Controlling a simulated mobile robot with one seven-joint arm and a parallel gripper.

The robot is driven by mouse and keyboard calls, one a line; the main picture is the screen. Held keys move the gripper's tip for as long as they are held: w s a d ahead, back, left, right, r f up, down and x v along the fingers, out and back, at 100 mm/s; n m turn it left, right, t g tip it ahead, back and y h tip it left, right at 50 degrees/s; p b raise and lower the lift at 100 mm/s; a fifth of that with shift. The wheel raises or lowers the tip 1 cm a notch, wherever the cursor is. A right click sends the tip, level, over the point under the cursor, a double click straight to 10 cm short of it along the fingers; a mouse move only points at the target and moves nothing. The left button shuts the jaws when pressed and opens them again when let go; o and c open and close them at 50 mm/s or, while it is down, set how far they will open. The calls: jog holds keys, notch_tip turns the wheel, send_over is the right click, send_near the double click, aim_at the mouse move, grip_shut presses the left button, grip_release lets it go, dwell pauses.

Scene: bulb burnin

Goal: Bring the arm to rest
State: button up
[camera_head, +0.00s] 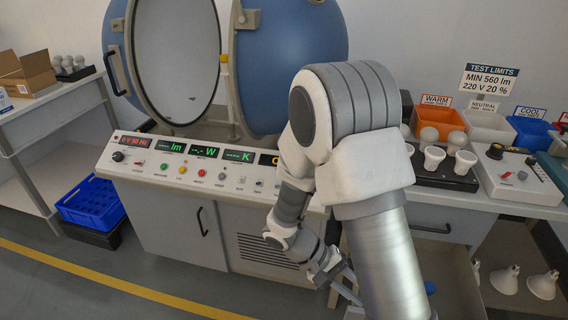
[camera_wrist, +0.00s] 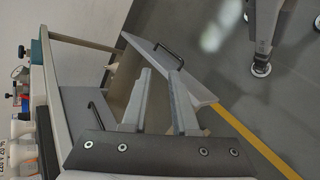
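My arm reaches down in front of the bench in the head view, bent at the elbow. My gripper (camera_head: 345,287) is low in front of the console cabinet (camera_head: 180,230), partly hidden by my own forearm. In the wrist view my gripper (camera_wrist: 161,73) has its two grey fingers apart, with nothing seen between them. Behind the fingers is an open drawer (camera_wrist: 190,85) with a dark handle. The drawer (camera_head: 455,285) also shows at the lower right in the head view, partly covered by my arm.
The blue sphere (camera_head: 290,65) stands open above the console panel (camera_head: 150,165). Bulbs stand in a dark holder (camera_head: 440,178) at the right. Reflector bulbs (camera_head: 505,280) lie low at the right. A blue crate (camera_head: 92,203) is at left. The floor (camera_head: 60,285) at front left is clear.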

jog(key=s+r+t+y+p, duration=0.2)
jog(key=r+p, duration=0.3)
jog(key=r, duration=0.8)
jog(key=s+a+r+m+t+y+p, duration=0.1)
jog(key=s+r+t+y+p, duration=0.2)
jog(key=r, duration=1.1)
jog(key=s+a+r+t+y+p, duration=0.1)
jog(key=r+t+y+p, duration=0.3)
jog(key=r+p, duration=0.4)
notch_tip(320, 180, up, 6)
jog(key=shift+s+r+m+y, duration=0.2)
jog(key=shift+s+m+y, duration=0.15)
jog(key=shift+s, duration=0.35)
